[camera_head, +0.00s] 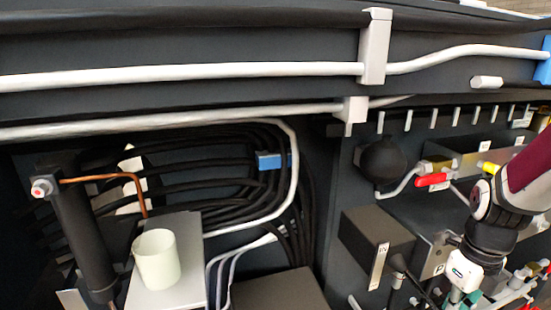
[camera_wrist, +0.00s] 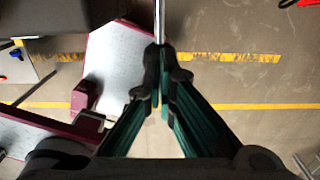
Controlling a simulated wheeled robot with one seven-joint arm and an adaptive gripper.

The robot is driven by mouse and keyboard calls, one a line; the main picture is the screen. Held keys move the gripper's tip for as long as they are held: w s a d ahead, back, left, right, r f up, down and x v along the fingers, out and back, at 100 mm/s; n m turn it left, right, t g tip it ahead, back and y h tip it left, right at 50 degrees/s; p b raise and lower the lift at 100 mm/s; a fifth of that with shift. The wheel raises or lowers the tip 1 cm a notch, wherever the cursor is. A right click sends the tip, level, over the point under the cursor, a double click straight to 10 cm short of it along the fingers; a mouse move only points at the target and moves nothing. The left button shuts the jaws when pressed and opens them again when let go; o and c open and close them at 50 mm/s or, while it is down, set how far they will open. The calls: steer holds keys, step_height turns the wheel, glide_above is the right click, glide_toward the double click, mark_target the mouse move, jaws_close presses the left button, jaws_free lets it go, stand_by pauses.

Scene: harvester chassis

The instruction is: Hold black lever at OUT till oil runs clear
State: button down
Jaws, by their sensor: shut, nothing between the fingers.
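In the head view, a black knob-ended lever (camera_head: 398,263) stands beside a dark box (camera_head: 375,240) with a white plate marked "IN" (camera_head: 378,266). I cannot tell for sure that it is the task's lever. My gripper is at the lower right there, right of the lever, its fingertips hidden or cut off. In the wrist view, my gripper (camera_wrist: 162,62) has its fingers together with nothing held. A thin metal rod (camera_wrist: 158,20) shows just beyond the tips; contact is unclear. A pale cup (camera_head: 157,260) stands at the lower left near a copper tube (camera_head: 135,177); no oil is visible.
A red-handled valve (camera_head: 432,180) and a yellow handle (camera_head: 490,169) are close to my arm. White pipes (camera_head: 180,73) run across the top. A grey shelf (camera_head: 190,228) bears the cup. Black hoses (camera_head: 215,165) fill the middle recess. Floor with yellow lines (camera_wrist: 250,106) shows below.

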steer(key=shift+f+b, duration=0.75)
steer(key=shift+f, duration=0.9)
steer(key=shift+s+r, duration=0.1)
steer(key=shift+r, duration=0.05)
stand_by(0.4)
steer(key=shift+r+p, duration=0.35)
steer(key=shift+r, duration=0.05)
step_height(320, 180, up, 6)
steer(key=p, duration=0.3)
steer(key=shift+r, duration=0.25)
